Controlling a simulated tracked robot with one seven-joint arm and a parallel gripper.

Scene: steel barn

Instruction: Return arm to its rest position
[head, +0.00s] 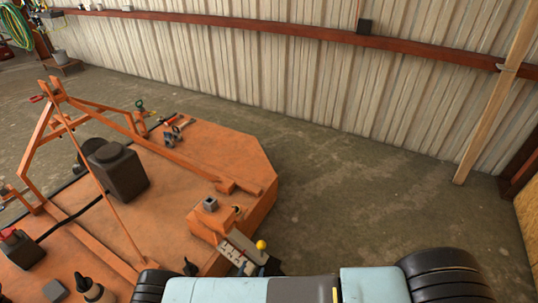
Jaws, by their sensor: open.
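My gripper is not in view; neither its fingers nor its tip can be made out. Pale blue and grey parts with black ribbed ends cross the bottom edge in the head view; they look like my own arm, but I cannot be sure. No held object shows. Just beyond these parts lies a broad orange implement deck (235,150) with an orange A-shaped frame (44,128) at its left.
The deck carries a dark gearbox-like block (120,172), small tools (172,130), a grey square piece (210,204) and a bottle (88,288). A yellow knob (261,245) stands near the bottom. Concrete floor (350,190) is open to the right. A wooden post (495,95) leans against the wall.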

